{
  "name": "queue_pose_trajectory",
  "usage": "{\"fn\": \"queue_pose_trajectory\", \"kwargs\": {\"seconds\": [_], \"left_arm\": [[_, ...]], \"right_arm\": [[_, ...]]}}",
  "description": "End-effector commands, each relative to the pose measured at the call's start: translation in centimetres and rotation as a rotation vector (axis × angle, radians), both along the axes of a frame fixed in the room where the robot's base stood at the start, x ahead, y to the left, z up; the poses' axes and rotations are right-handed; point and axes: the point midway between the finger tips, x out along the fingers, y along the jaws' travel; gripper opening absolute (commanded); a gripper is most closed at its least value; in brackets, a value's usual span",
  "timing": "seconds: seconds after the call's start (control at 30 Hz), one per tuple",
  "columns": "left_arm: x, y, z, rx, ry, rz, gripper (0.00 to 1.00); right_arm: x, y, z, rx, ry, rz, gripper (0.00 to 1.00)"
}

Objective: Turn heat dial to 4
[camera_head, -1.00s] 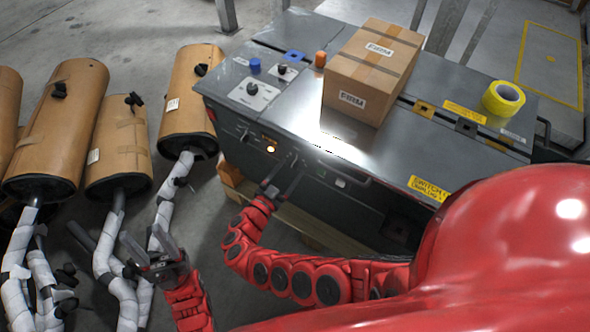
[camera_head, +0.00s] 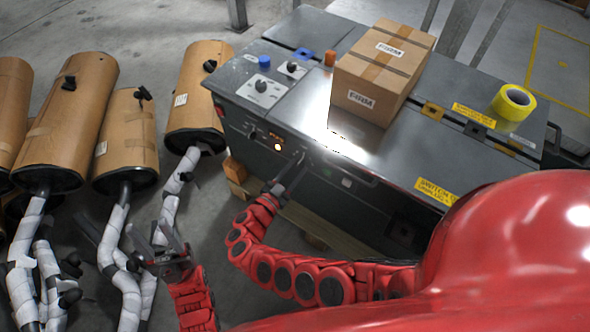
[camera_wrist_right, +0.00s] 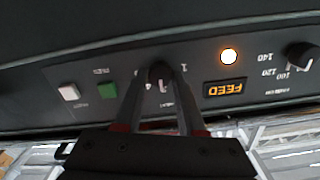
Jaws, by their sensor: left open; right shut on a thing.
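A black dial (camera_wrist_right: 160,74) sits on the machine's dark front panel, in the middle of the right wrist view. My right gripper (camera_wrist_right: 160,90) is shut on it, one finger on either side; the fingers hide part of the markings around it. In the head view my right gripper (camera_head: 293,172) reaches the front panel to the right of a small lit lamp. A second dial (camera_wrist_right: 301,55), with numbers such as 120 and 140 beside it, is at the right of the wrist view. My left gripper (camera_head: 163,250) is open and empty, low at the left, away from the machine.
An orange FEED display (camera_wrist_right: 225,94) and lit lamp (camera_wrist_right: 229,56) are on the panel. Green (camera_wrist_right: 107,90) and whitish (camera_wrist_right: 69,92) buttons are also there. A cardboard box (camera_head: 365,92) and yellow tape (camera_head: 513,102) rest on top. Wrapped mufflers (camera_head: 75,125) stand at the left.

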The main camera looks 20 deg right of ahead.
Motion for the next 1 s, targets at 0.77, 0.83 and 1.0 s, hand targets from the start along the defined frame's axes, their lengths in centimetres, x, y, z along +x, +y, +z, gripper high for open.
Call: {"fn": "queue_pose_trajectory", "kwargs": {"seconds": [0.77, 0.83, 1.0], "left_arm": [[0.0, 0.0, -5.6, 0.000, 0.000, 0.000, 0.50], [0.0, 0.0, -6.1, 0.000, 0.000, 0.000, 0.50], [0.0, 0.0, -6.8, 0.000, 0.000, 0.000, 0.50]], "right_arm": [[-0.1, 0.1, -0.6, 0.335, -0.423, 0.000, 0.00], [-0.1, 0.0, -0.5, 0.359, -0.456, -0.002, 0.00], [-0.1, 0.0, -0.4, 0.403, -0.513, 0.000, 0.00]]}}
